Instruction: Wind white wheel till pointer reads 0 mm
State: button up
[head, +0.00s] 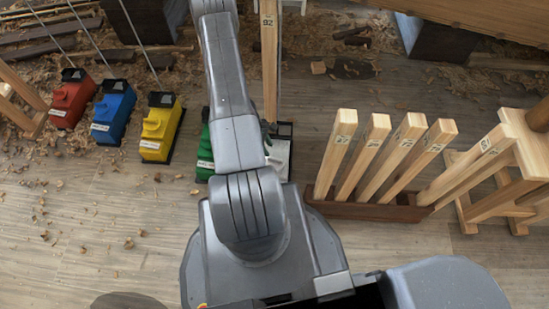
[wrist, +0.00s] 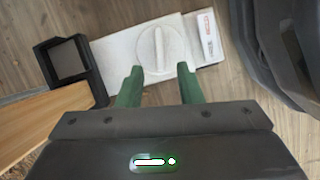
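The white wheel (wrist: 158,45) is a round disc with a raised bar across it, on top of a white unit (wrist: 115,52) in the wrist view. My gripper (wrist: 160,72) has two green fingers, spread apart with nothing between them, at the near side of the wheel. I cannot tell whether they touch it. A label (wrist: 207,37) with red and dark print lies right of the wheel. No pointer or reading can be made out. In the head view the white unit (head: 280,158) shows only partly behind my arm, and my gripper is mostly hidden there.
Red (head: 72,98), blue (head: 114,112), yellow (head: 160,128) and green (head: 205,155) units stand left of the white one. A wooden post (head: 269,60) marked 92 rises behind it. A rack (head: 375,207) of numbered wooden pieces stands right. Shavings litter the floor.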

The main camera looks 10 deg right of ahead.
aim_at(275, 158)
jog(key=b+x, duration=0.1)
jog(key=x, duration=0.6)
jog(key=shift+d+f+b, duration=0.1)
jog(key=shift+f+b, duration=0.2)
jog(key=shift+b, duration=0.1)
grip_shut()
